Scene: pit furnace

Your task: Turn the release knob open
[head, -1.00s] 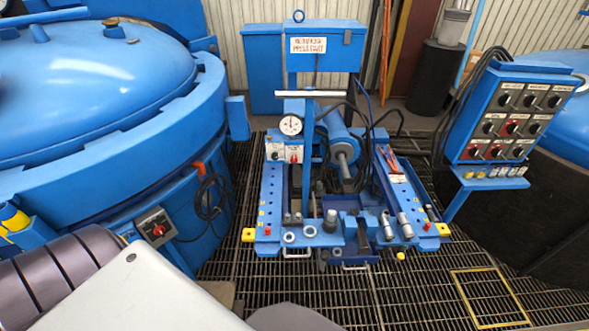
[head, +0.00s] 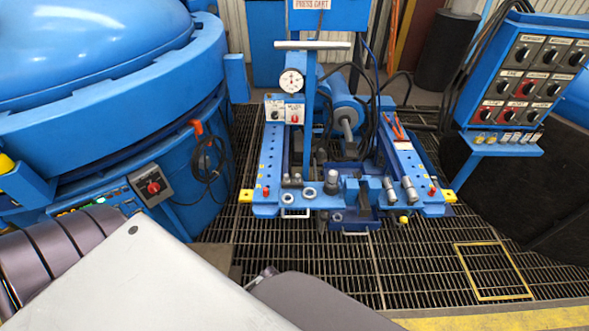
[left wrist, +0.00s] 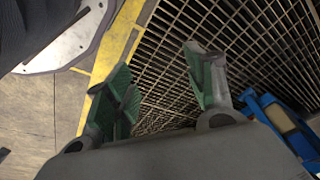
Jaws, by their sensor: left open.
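The blue press cart (head: 262,185) stands on the floor grating. A round white gauge (head: 292,81) is on its left post. Below it is a small panel with a black knob (head: 275,116) and a red knob (head: 295,118); their labels are too small to read, so I cannot tell which is the release knob. In the left wrist view my left gripper (left wrist: 158,68) is open and empty, its green-padded fingers above the grating, apart from the cart. My right gripper is in neither current view.
A large blue round vessel (head: 110,100) fills the left, with a red-knob switch box (head: 152,187) on its side. A control panel with several knobs (head: 525,85) stands at the right. Bare grating (head: 420,270) lies in front of the cart. A yellow floor edge (left wrist: 110,50) shows in the left wrist view.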

